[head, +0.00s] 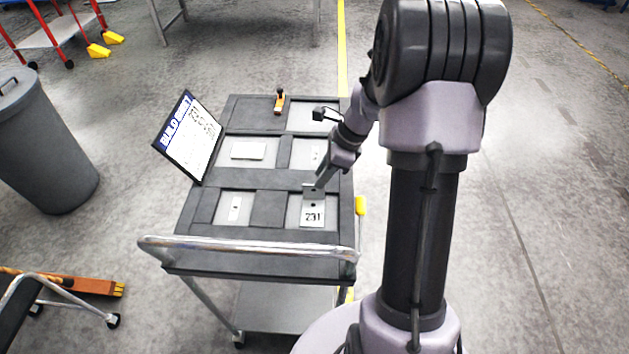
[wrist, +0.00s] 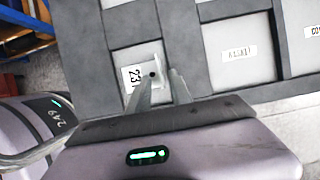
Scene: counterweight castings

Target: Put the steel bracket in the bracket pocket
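The steel bracket (head: 313,191) is a grey angled plate with a dark round hole and a white "231" label. It is at the front right pocket (head: 293,212) of the dark tray on the cart. In the wrist view the bracket (wrist: 152,65) lies at the fingertips. My gripper (head: 319,184) points down at the bracket's far edge. In the wrist view its two fingers (wrist: 161,72) stand apart, with part of the bracket between them. I cannot tell whether they touch it, or whether the bracket rests on the pocket floor.
Other pockets hold labels or plates, including a pale plate (head: 248,150) at middle left. An orange-handled item (head: 280,102) stands at the tray's back. A "BUILD SHEET" board (head: 188,137) leans at the left. The cart's chrome handle (head: 250,246) crosses the front. A grey bin (head: 42,140) stands left.

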